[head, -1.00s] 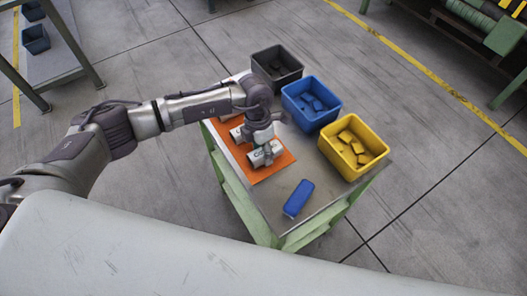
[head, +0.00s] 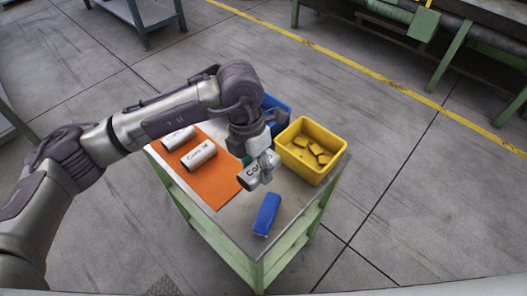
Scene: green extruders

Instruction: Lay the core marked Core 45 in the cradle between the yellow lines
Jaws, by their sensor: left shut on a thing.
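My left gripper (head: 262,163) is shut on a white core (head: 251,178). It holds this core above the work table, near the right edge of the orange mat (head: 213,190). The label on the held core begins "Cor"; its number is hidden or unreadable. Two more white cores lie side by side on the mat, one at the back (head: 179,138) and one nearer (head: 200,155), with numbers too small to read surely. I cannot make out a cradle between yellow lines. My right gripper is not in view.
On the table (head: 238,215), a yellow bin (head: 330,170) holds several yellow pieces. A blue bin (head: 284,107) is partly hidden behind my left arm. A blue object (head: 267,214) lies at the front. Green machinery (head: 445,75) stands beyond a yellow floor line (head: 400,88).

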